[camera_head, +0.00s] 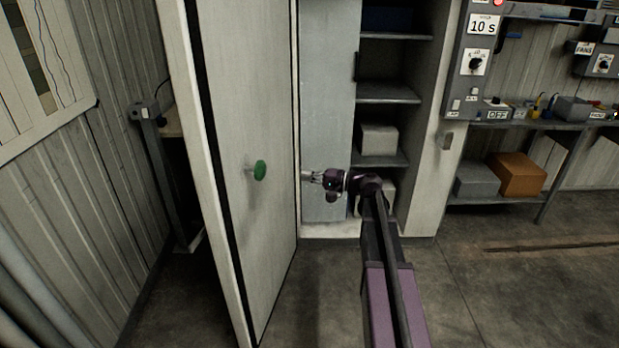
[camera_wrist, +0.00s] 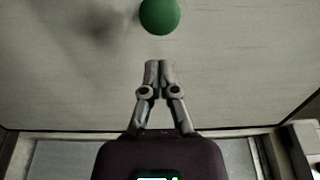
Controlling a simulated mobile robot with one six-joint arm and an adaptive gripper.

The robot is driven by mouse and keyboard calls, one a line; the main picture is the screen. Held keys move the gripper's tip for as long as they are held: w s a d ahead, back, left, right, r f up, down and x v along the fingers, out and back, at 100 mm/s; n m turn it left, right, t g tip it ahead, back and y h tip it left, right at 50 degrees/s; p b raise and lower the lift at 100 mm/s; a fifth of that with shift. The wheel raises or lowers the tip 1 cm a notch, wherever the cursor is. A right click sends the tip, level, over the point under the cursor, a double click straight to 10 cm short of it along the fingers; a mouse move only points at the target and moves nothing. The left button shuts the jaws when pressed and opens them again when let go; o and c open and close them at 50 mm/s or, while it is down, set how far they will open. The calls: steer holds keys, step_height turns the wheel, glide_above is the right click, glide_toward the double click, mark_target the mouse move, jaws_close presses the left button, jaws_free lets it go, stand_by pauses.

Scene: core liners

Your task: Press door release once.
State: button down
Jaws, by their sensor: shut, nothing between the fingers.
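The door release is a round green mushroom-shaped button (camera_head: 260,170) on a short stem. It stands out from the white door panel (camera_head: 235,120) left of centre in the head view. My gripper (camera_head: 306,176) is to the right of the button, its fingers pointing left toward the panel, with a gap between them and the button. In the wrist view the green button (camera_wrist: 160,15) is at the top edge, partly cut off, beyond my gripper's fingertips (camera_wrist: 159,64). The fingers are shut together and hold nothing.
An open cabinet (camera_head: 392,94) with boxes on its shelves stands behind my arm. A control panel (camera_head: 478,60) marked "10 s" and a bench (camera_head: 545,123) are at the right. A grey post (camera_head: 165,180) stands left of the door.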

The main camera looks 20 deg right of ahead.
mark_target(264, 170)
steer(key=x, duration=1.1)
steer(key=shift+w+a, duration=0.1)
steer(key=shift+a, duration=0.1)
steer(key=shift+w+d, duration=0.1)
